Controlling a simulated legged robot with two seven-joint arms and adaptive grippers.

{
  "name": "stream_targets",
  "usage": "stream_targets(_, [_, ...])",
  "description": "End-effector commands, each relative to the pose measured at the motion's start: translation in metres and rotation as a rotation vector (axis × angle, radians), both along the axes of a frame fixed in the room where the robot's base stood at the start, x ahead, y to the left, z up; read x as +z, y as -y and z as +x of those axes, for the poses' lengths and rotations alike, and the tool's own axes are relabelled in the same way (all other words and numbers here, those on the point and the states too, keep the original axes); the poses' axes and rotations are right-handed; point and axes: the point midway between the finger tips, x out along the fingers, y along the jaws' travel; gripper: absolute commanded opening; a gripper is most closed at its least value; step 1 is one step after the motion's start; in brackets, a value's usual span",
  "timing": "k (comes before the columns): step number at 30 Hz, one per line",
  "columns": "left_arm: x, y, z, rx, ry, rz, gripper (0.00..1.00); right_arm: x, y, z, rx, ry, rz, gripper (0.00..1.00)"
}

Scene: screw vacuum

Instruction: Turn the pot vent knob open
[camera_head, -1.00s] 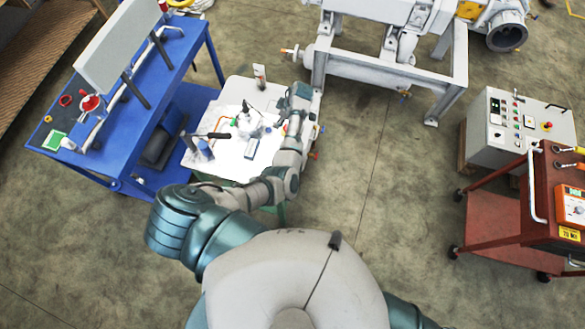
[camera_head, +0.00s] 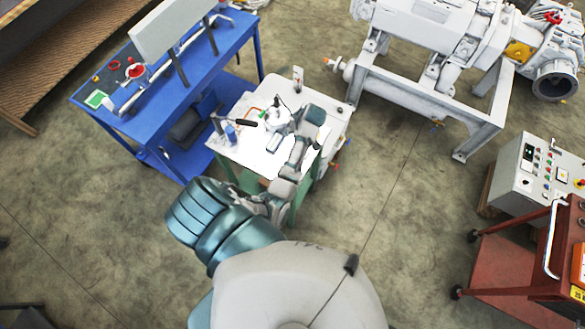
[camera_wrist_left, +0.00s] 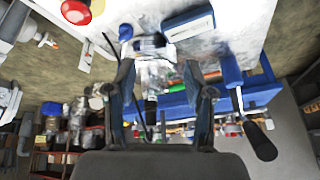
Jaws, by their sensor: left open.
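A small pale metal pot (camera_head: 273,119) stands on the white tabletop (camera_head: 240,152) in the head view. I take the silvery body (camera_wrist_left: 152,66) with a blue part, in the left wrist view, to be the same pot, though it is blurred. I cannot make out its vent knob for certain. My left gripper (camera_wrist_left: 165,95) is open and empty. Its two dark fingers straddle the line to the silvery body, apparently without touching it. In the head view my left arm reaches over the table's right side, and its fingertips are hard to see. My right gripper is in neither view.
A black-handled tool (camera_head: 245,123) and a blue cylinder (camera_head: 231,133) stand left of the pot. A small blue-grey box (camera_head: 274,142) lies in front. A blue bench (camera_head: 240,40) stands behind left, a grey machine frame (camera_head: 425,105) right.

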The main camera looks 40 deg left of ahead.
Motion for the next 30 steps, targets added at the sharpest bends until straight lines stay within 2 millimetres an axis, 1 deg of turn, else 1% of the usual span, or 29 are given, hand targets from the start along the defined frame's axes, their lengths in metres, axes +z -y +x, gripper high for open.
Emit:
stream_targets(1, [-0.004,0.003,-0.012,-0.062,-0.010,0.009,0.53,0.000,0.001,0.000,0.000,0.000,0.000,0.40])
stream_targets(6, [-0.010,0.022,-0.045,-0.294,-0.044,0.019,0.53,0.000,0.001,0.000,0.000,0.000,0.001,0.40])
stream_targets(11, [-0.013,0.042,-0.072,-0.486,-0.071,0.016,0.53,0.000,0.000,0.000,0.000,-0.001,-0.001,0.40])
stream_targets(18, [-0.013,0.077,-0.110,-0.746,-0.101,0.000,0.53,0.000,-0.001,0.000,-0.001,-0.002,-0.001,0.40])
stream_targets(25, [-0.012,0.110,-0.142,-0.954,-0.116,-0.022,0.53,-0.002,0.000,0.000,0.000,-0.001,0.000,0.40])
stream_targets(30, [-0.014,0.125,-0.156,-1.043,-0.121,-0.036,0.53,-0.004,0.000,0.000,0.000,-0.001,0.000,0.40])
